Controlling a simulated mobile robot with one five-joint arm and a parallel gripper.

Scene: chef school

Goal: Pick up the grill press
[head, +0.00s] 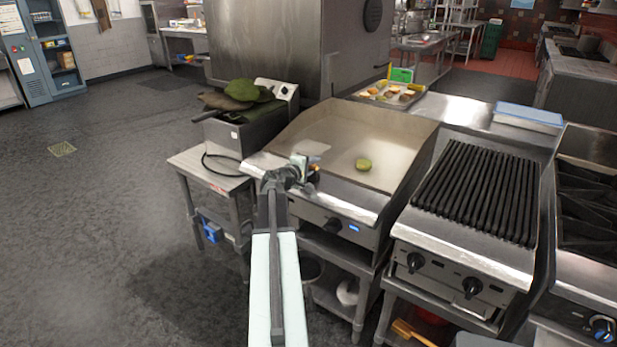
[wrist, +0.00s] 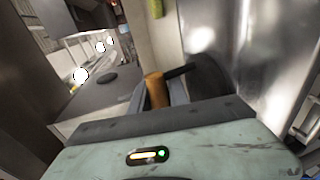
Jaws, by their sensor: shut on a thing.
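My gripper (head: 306,172) is over the front left part of the flat griddle. It is shut on the grill press's orange-brown handle (wrist: 155,90), which stands between the fingers in the wrist view. A dark bracket runs right from the handle to a dark, blurred plate (wrist: 208,76). In the head view only a small orange bit of the handle (head: 315,167) shows, and my gripper hides much of the press. I cannot tell whether the press touches the griddle.
The griddle (head: 400,130) holds a small green-yellow round item (head: 364,165). A ridged grill (head: 480,190) stands to its right. A fryer (head: 245,130) with green cloth-like items stands left. A food tray (head: 390,92) lies behind. Floor at left is clear.

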